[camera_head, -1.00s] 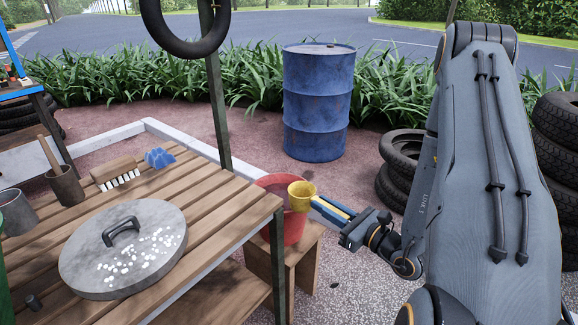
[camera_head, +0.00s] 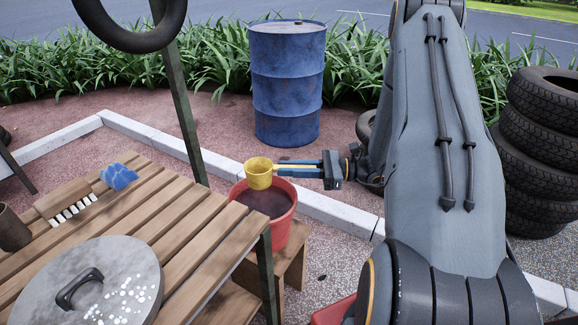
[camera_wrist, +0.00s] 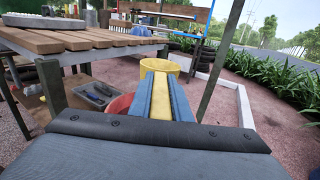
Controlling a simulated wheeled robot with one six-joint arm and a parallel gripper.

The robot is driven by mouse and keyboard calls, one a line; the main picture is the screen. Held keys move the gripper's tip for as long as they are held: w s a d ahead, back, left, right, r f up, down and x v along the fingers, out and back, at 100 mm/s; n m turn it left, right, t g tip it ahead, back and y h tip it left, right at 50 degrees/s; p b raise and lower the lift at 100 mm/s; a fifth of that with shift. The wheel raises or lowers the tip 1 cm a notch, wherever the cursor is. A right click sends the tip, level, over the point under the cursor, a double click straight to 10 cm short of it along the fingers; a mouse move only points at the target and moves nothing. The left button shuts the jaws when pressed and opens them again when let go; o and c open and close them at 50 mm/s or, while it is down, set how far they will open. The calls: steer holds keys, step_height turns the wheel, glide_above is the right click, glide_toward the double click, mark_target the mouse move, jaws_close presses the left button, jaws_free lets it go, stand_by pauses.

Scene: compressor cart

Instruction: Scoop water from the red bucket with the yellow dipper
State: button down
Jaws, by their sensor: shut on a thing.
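The yellow dipper (camera_head: 259,174) is upright, its cup above the far left part of the red bucket's opening in the head view. My gripper (camera_head: 300,167) is shut on the dipper's handle, to the right of the cup. The red bucket (camera_head: 282,232) stands on a low wooden stool beside the table, with dark water (camera_head: 268,203) inside. In the wrist view the dipper (camera_wrist: 160,66) extends ahead between the blue fingers, and part of the bucket (camera_wrist: 119,104) shows below left. The inside of the cup is too small to judge.
A slatted wooden table (camera_head: 190,238) is at the left, holding a round grey lid (camera_head: 40,275), a brush (camera_head: 62,200) and a blue sponge-like item (camera_head: 118,177). A post (camera_head: 183,115) rises behind the table. A blue barrel (camera_head: 287,85) and stacked tyres (camera_head: 545,150) stand farther back.

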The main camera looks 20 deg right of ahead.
steer(key=shift+r+g+h+p, duration=0.15)
steer(key=shift+g+h+p, duration=0.15)
steer(key=shift+p, duration=0.15)
